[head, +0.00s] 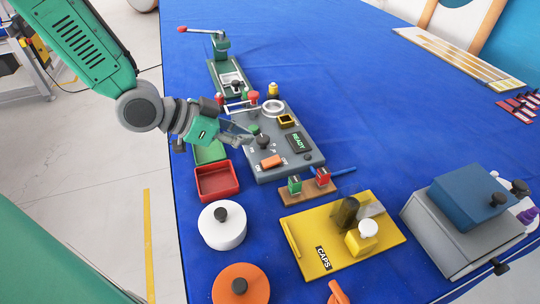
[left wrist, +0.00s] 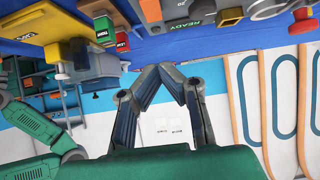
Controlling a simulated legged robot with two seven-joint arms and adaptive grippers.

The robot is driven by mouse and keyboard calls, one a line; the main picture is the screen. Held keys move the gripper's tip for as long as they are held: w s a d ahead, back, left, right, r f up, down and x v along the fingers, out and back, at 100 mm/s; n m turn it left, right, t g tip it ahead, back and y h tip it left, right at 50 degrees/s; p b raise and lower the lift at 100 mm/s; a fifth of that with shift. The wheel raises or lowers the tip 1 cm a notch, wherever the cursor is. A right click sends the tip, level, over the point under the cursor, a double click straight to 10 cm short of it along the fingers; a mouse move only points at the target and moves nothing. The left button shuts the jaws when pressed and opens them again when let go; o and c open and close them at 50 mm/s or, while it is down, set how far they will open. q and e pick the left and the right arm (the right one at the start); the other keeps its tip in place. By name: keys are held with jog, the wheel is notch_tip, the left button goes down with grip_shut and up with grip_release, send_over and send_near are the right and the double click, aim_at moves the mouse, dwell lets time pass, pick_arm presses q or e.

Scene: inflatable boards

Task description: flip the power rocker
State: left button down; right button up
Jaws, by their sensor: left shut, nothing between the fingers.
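The grey control panel (head: 284,133) lies on the blue table in the head view. It carries an orange rocker (head: 271,162) near its front edge, with small white labels beside it, and a dark display reading READY (head: 298,142). Which way the rocker is tilted is too small to tell. My left gripper (head: 248,138) is over the panel's left part, close to a dark knob (head: 263,141) and behind the rocker, apart from it. In the left wrist view its fingertips (left wrist: 160,68) meet, shut and empty; part of the panel (left wrist: 185,25) shows above them. My right gripper is not seen.
A red tray (head: 217,182) and a white round container (head: 222,225) stand left and in front of the panel. A wooden block with green and red pieces (head: 306,190) sits just before it. A yellow CAPS board (head: 342,240) lies nearer. Blue table right of the panel is clear.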

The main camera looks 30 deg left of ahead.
aim_at(278, 158)
pick_arm(q)
jog(key=x, duration=0.6)
jog(key=shift+f, duration=0.1)
jog(key=shift+w+d+f+b, duration=0.1)
jog(key=shift+d+f+b, duration=0.05)
jog(key=shift+f, duration=0.4)
jog(key=shift+w+d+f+b, duration=0.1)
jog(key=shift+d+f+b, duration=0.05)
jog(key=shift+f, duration=1.2)
jog(key=shift+a, duration=0.1)
jog(key=shift+w, duration=0.1)
jog(key=shift+f, duration=0.1)
